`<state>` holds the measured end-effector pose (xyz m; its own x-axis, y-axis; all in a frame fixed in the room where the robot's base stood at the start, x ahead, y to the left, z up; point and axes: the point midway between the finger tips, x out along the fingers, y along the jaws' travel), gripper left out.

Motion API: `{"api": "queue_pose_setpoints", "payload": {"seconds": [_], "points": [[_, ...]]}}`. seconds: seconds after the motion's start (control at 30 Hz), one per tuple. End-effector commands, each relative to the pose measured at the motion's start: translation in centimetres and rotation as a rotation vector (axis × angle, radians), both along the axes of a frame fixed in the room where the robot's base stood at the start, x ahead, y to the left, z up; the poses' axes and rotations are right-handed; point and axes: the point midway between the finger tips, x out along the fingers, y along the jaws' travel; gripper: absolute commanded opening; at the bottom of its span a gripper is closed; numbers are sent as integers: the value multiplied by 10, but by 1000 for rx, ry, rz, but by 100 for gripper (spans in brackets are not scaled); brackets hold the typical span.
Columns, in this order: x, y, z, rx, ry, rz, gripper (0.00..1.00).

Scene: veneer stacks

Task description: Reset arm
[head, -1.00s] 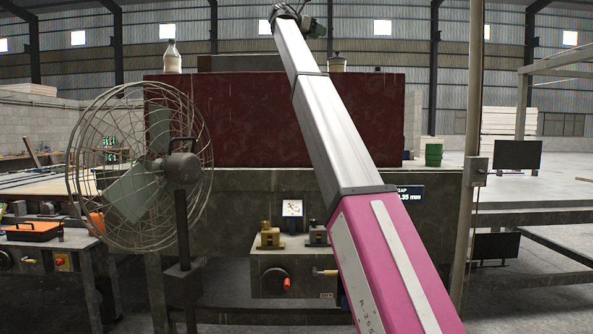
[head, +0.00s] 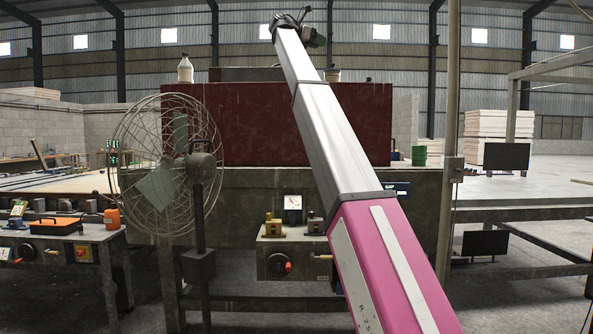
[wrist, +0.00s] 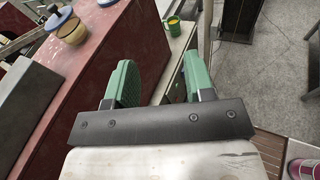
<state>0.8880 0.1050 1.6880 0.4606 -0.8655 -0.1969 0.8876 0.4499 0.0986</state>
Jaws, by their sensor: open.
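My gripper (wrist: 158,88) shows in the wrist view with its two green fingers spread apart and nothing between them. It is open. In the head view my arm stretches up and away, and my gripper (head: 312,32) is small at its far end, above the dark red machine housing (head: 250,125). In the wrist view the red housing (wrist: 110,50) lies below and to the left of the fingers.
A caged fan (head: 165,165) stands at the left, beside a bench with an orange case (head: 55,226). A white bottle (head: 185,70) and a jar (head: 332,74) stand on the housing. A vertical post (head: 449,120) rises right of my arm.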

Motion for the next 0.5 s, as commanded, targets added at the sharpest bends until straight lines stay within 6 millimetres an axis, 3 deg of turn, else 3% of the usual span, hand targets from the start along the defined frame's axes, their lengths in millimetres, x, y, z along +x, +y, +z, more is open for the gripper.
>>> {"api": "queue_pose_setpoints", "payload": {"seconds": [0.27,0.5], "points": [[13,-3,-52,49,-23,9,49],[29,-8,-126,123,-56,19,49]]}}
